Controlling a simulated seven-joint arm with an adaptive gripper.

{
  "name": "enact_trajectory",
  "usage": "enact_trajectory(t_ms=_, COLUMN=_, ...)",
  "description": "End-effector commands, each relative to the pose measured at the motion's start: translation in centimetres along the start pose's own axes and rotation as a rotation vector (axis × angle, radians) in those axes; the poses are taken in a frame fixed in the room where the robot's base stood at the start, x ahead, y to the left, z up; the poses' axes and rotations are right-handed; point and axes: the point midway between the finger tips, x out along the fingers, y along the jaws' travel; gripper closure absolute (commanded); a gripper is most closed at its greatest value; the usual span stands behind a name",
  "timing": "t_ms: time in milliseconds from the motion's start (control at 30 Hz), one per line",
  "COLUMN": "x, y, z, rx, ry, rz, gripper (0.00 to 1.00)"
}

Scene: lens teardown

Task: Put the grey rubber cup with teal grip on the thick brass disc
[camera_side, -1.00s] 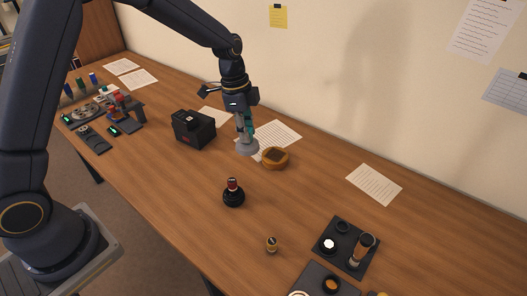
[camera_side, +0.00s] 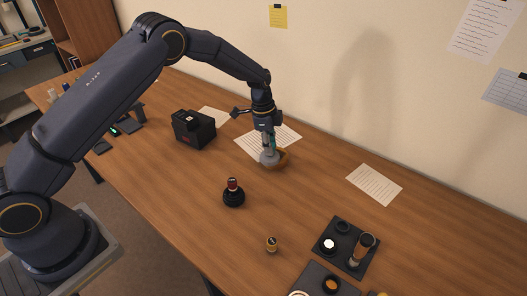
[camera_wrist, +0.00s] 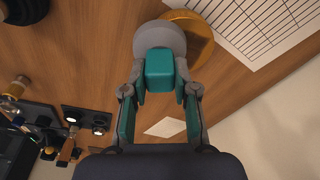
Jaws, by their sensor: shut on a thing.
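The grey rubber cup (camera_side: 268,160) hangs below my gripper (camera_side: 269,147) in the side view. In the wrist view, its grey body (camera_wrist: 160,36) lies beyond its teal grip (camera_wrist: 160,72), which sits between the fingertips of my gripper (camera_wrist: 160,84). The gripper is shut on this grip. The thick brass disc (camera_side: 284,157) lies on the table, partly hidden by the cup. In the wrist view, the disc (camera_wrist: 202,42) shows to the right of the cup, which overlaps its left part. I cannot tell whether cup and disc touch.
A black box (camera_side: 194,130) stands to the left. A dark tray (camera_side: 333,262) with parts is at the lower right. Papers lie near the wall.

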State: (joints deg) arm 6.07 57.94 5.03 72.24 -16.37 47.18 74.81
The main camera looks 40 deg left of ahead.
Motion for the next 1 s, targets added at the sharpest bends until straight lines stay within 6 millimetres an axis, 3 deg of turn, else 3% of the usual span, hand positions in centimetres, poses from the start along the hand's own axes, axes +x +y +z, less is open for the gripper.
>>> enact_trajectory(t_ms=200, x=0.3, y=0.0, z=0.0, rx=0.0, ry=0.0, rz=0.0, gripper=1.0)
enact_trajectory(t_ms=233, x=0.3, y=0.0, z=0.0, rx=0.0, ry=0.0, rz=0.0, gripper=0.71)
enact_trajectory(t_ms=467, x=0.3, y=0.0, z=0.0, rx=0.0, ry=0.0, rz=0.0, gripper=0.47)
enact_trajectory(t_ms=800, x=0.0, y=0.0, z=0.0, rx=0.0, ry=0.0, rz=0.0, gripper=0.47)
enact_trajectory(t_ms=1000, x=-3.1, y=0.0, z=0.0, rx=0.001, ry=0.002, rz=-0.003, gripper=0.47)
